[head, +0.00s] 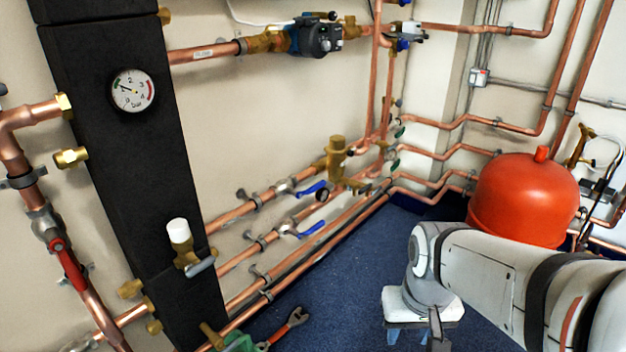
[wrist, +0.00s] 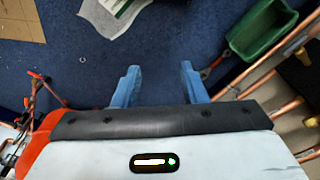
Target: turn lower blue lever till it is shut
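The lower blue lever (head: 308,230) sits on a valve on a copper pipe along the wall. It slants up to the right, roughly in line with its pipe. A similar upper blue lever (head: 312,188) is on the pipe above it. My gripper hangs low over the blue floor at the right of the head view, apart from both levers. In the wrist view my gripper (wrist: 158,82) is open, with two blue fingers spread apart and nothing between them. Neither lever can be made out in the wrist view.
A red vessel (head: 522,198) stands behind my arm. A green crate (wrist: 262,28) lies on the floor by the pipes, with a red-handled wrench (head: 284,327) beside it. White paper (wrist: 112,14) lies on the floor. The blue floor (head: 345,285) between my gripper and the pipes is clear.

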